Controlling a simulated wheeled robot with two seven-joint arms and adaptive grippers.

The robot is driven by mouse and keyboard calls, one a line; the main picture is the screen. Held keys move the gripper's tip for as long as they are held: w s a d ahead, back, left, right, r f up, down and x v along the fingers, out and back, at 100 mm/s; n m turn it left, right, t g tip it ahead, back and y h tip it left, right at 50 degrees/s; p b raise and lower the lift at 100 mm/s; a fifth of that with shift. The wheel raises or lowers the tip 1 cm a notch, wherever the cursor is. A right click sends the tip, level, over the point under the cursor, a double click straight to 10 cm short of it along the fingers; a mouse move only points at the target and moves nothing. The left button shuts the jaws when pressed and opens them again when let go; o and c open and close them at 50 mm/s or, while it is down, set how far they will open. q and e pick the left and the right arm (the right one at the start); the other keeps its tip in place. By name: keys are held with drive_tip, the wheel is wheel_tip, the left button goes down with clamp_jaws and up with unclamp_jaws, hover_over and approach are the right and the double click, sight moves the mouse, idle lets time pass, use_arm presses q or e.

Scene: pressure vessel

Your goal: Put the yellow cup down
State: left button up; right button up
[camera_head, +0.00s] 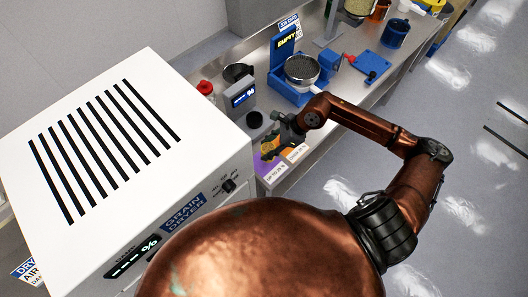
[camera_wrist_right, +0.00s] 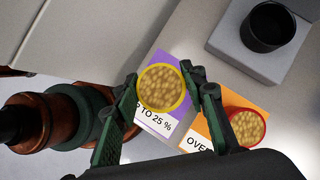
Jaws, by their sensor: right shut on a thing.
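The yellow cup (camera_wrist_right: 161,88), full of pale round grains, is upright between the fingertips of my right gripper (camera_wrist_right: 165,84) in the right wrist view. The gripper is shut on it. The cup is over the purple card (camera_wrist_right: 178,61) labelled "UP TO 25 %"; I cannot tell whether its base touches the card. In the head view my right gripper (camera_head: 287,127) is small, in front of the grey scale, and partly hides the cards. My left gripper is not in view.
A red-rimmed cup of grains (camera_wrist_right: 247,128) stands close by on the orange card (camera_wrist_right: 196,125). A grey block with a black cup (camera_wrist_right: 268,27) is beyond. The large white grain dryer (camera_head: 190,85) borders the bench on the left. Blue equipment (camera_head: 287,90) stands farther back.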

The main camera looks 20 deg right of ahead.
sight(273, 147)
drive_tip(key=shift+w+x, duration=0.2)
drive_tip(key=shift+x, duration=0.85)
wheel_tip(273, 147, down, 3)
drive_tip(key=shift+f+p, duration=0.1)
drive_tip(key=shift+p, duration=0.55)
drive_tip(key=o, duration=1.2)
drive_tip(key=b+v, duration=0.2)
drive_tip(key=v, duration=0.9)
drive_tip(key=shift+s+d+r, duration=0.1)
drive_tip(key=shift+d+r, duration=0.05)
drive_tip(key=shift+r, duration=0.35)
